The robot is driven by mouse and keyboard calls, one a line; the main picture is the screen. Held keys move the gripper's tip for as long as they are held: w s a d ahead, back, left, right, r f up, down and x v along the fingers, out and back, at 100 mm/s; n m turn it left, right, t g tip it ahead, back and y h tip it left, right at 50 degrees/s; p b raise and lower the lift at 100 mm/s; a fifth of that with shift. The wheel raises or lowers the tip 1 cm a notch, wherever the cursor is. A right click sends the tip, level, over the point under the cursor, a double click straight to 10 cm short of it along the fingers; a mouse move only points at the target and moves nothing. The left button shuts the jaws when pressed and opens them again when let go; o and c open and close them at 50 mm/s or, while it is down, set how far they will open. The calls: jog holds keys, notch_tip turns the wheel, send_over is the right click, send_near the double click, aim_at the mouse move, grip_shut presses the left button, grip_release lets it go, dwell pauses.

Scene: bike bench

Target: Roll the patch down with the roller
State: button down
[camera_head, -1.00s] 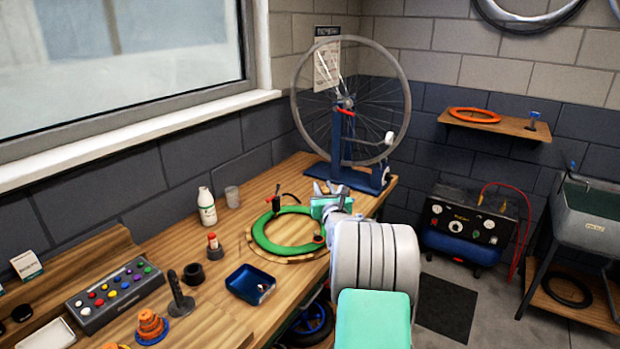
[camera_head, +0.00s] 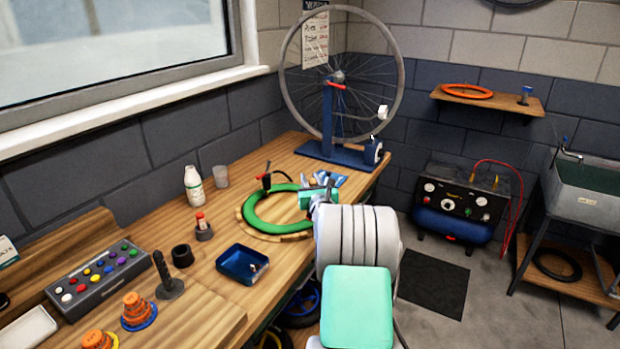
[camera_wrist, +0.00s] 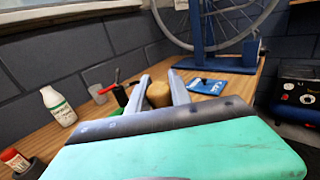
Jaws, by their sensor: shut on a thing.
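My gripper (camera_head: 318,188) is over the far right part of the green inner tube (camera_head: 257,222), which lies on a round wooden board (camera_head: 284,236) on the bench. In the wrist view, my gripper (camera_wrist: 160,88) has its grey fingers on either side of a tan, wood-like piece (camera_wrist: 158,94), probably the roller, and is shut on it. The roller's working end is hidden. I cannot make out the patch; my gripper and arm cover part of the tube. Whether the roller touches the tube cannot be told.
A black clamp with a red lever (camera_head: 266,179) stands at the tube's far left. A white bottle (camera_head: 194,186), clear cup (camera_head: 221,176), red-capped container (camera_head: 203,226) and blue tray (camera_head: 243,263) stand left of it. A blue packet (camera_head: 330,179) and wheel stand (camera_head: 340,152) lie beyond.

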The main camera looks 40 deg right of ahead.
jog(key=shift+f+b, duration=0.3)
jog(key=shift+f, duration=0.15)
dwell(0.6)
jog(key=shift+d, duration=0.1)
jog(key=shift+s+d, duration=0.1)
jog(key=shift+d, duration=0.15)
jog(key=shift+a, duration=0.15)
jog(key=shift+s+a, duration=0.2)
jog(key=shift+a, duration=0.6)
